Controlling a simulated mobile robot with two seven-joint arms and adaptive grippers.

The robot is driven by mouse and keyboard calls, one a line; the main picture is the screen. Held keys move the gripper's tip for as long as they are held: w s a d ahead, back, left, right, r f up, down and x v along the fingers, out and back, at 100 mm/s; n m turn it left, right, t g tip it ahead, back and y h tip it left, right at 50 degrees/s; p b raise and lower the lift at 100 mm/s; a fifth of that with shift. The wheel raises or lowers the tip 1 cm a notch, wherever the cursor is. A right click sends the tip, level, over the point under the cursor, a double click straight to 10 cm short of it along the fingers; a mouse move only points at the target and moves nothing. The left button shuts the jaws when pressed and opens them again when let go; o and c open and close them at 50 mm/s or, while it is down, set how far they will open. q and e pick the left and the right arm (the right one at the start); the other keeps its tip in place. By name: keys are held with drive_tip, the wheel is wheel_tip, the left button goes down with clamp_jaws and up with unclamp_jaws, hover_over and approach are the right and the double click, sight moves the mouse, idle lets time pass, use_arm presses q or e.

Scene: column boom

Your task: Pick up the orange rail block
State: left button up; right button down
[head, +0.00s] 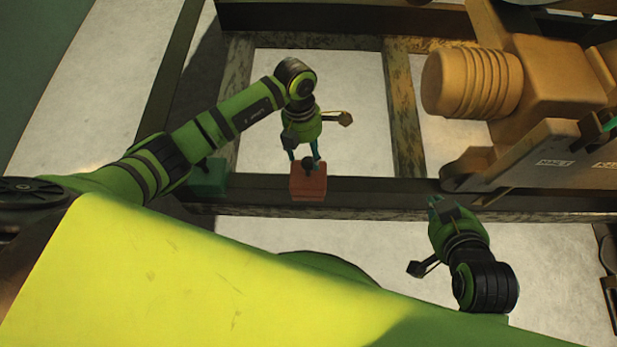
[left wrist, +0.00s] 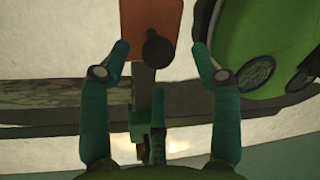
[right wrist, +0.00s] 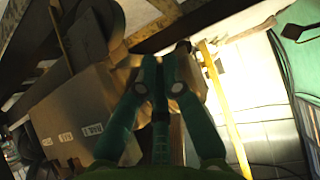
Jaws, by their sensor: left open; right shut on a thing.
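The orange rail block (head: 308,187) sits on the dark beam in the head view, with a black knob on top. In the left wrist view the orange block (left wrist: 137,16) lies at the top, its knob between the fingertips. My left gripper (head: 304,160) is open just above the block, fingers on either side; the left wrist view shows the spread fingertips (left wrist: 160,55). Whether they touch it I cannot tell. My right gripper (head: 436,203) is away to the right; in the right wrist view its fingertips (right wrist: 166,58) are close together on something I cannot make out.
A green block (head: 208,178) sits on the same beam, left of the orange one. A large yellow-orange machine (head: 560,75) with a ribbed cylinder stands at the right. Wooden crossbars (head: 403,110) frame pale floor panels. Pale open floor (head: 345,90) lies behind the orange block.

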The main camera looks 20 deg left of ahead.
sight(308, 159)
use_arm(q)
drive_tip(key=f, duration=0.1)
drive_tip(key=f+b, duration=0.1)
drive_tip(key=f, duration=0.2)
drive_tip(key=shift+s+d+f+b, duration=0.2)
drive_tip(key=shift+s+f+b, duration=0.05)
drive_tip(key=shift+f+b, duration=0.15)
drive_tip(key=shift+f, duration=0.15)
clamp_jaws()
use_arm(e)
drive_tip(key=w+a+r+t+y, duration=0.1)
drive_tip(key=w+a+r+t, duration=0.1)
drive_tip(key=r, duration=0.3)
drive_tip(key=w+a+r+n+t+y, duration=0.1)
drive_tip(key=w+a+r+t, duration=0.1)
drive_tip(key=w+r+t, duration=0.1)
drive_tip(key=shift+r+t, duration=0.6)
drive_tip(key=shift+r, duration=0.35)
